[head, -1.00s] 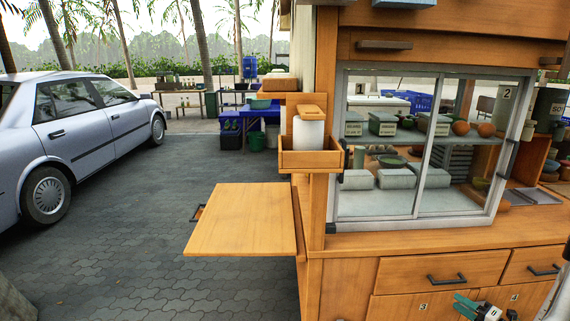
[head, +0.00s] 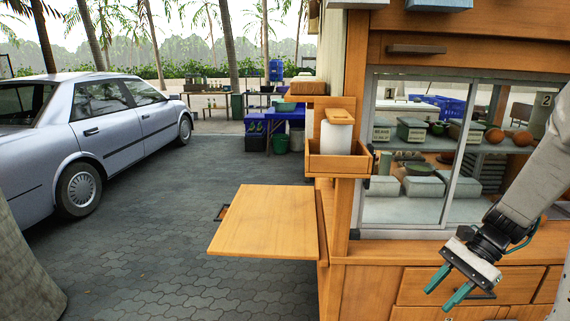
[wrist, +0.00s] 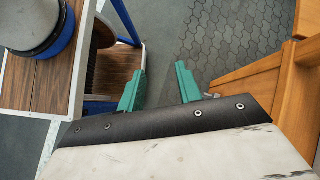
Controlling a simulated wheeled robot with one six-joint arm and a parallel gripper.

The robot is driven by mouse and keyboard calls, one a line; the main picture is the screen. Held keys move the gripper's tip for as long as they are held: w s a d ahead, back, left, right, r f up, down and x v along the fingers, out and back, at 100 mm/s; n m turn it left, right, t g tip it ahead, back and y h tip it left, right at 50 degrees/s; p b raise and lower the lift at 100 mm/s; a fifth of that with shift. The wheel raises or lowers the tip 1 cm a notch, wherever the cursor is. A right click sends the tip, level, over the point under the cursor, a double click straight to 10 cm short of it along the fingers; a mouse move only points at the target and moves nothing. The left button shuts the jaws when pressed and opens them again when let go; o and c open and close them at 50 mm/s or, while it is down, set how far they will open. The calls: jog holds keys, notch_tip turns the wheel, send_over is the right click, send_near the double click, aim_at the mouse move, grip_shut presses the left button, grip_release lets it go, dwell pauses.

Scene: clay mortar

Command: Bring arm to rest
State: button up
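My gripper (head: 447,288) shows at the lower right of the head view, in front of the wooden cart's drawers. Its two green fingers are spread apart with nothing between them. My arm comes in from the right edge above it. In the wrist view my gripper (wrist: 160,82) is also open and empty, with grey paving beyond the fingertips. The fingers look apart from the cart's wood, though the exact gap to the drawer fronts cannot be told.
The wooden cart (head: 385,247) with a glass cabinet (head: 405,200) fills the right side. A fold-out wooden shelf (head: 263,222) juts left from it. A silver car (head: 100,135) stands at left. Paving (head: 150,250) between is clear. A wooden-topped unit (wrist: 40,85) lies left in the wrist view.

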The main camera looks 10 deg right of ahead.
jog(key=s+a+r+n+t+h, duration=0.2)
jog(key=s+a+r+n+h, duration=0.6)
jog(key=s+a+r+n, duration=0.4)
notch_tip(320, 180, up, 2)
jog(key=a+n, duration=0.2)
jog(key=n, duration=0.1)
jog(key=shift+s+a+r+h, duration=0.2)
jog(key=shift+s+a+h, duration=0.2)
